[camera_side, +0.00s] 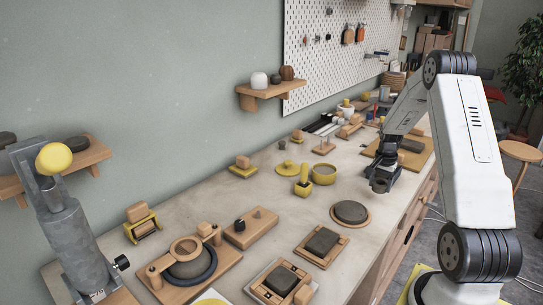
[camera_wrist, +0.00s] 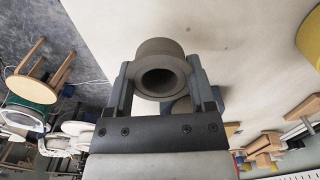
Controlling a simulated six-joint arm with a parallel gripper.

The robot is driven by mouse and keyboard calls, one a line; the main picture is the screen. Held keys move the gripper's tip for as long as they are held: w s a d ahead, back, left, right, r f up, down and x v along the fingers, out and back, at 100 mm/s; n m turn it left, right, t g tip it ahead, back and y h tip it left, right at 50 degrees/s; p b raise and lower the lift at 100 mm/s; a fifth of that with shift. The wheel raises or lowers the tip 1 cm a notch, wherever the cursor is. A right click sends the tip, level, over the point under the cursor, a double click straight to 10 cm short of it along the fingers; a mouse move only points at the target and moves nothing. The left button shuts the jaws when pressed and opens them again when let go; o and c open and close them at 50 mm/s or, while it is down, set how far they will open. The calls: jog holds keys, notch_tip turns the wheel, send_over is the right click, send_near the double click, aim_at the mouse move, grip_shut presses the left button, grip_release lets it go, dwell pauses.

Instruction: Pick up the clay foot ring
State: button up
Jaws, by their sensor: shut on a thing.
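The clay foot ring (camera_wrist: 160,48) is a grey-brown, thick-walled ring with a round dark opening, seen large in the wrist view. My gripper (camera_wrist: 163,80) is shut on it, with one finger against each side. In the side view, my gripper (camera_side: 380,179) hangs over the right part of the bench, with the ring (camera_side: 379,187) small at its lower end. The ring appears clear of the bench top, though the exact gap is hard to tell.
The pale bench top (camera_side: 300,212) has free room around the middle. A round dark disc (camera_side: 350,211) lies in front of my gripper. A wooden board (camera_side: 410,155) lies behind.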

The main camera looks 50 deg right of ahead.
jog(key=s+a+r, duration=0.8)
jog(key=s+a, duration=0.1)
jog(key=shift+a+r, duration=0.2)
jog(key=shift+r, duration=0.2)
dwell(0.4)
jog(key=o, duration=0.7)
jog(key=c, duration=0.7)
jog(key=shift+w, duration=0.1)
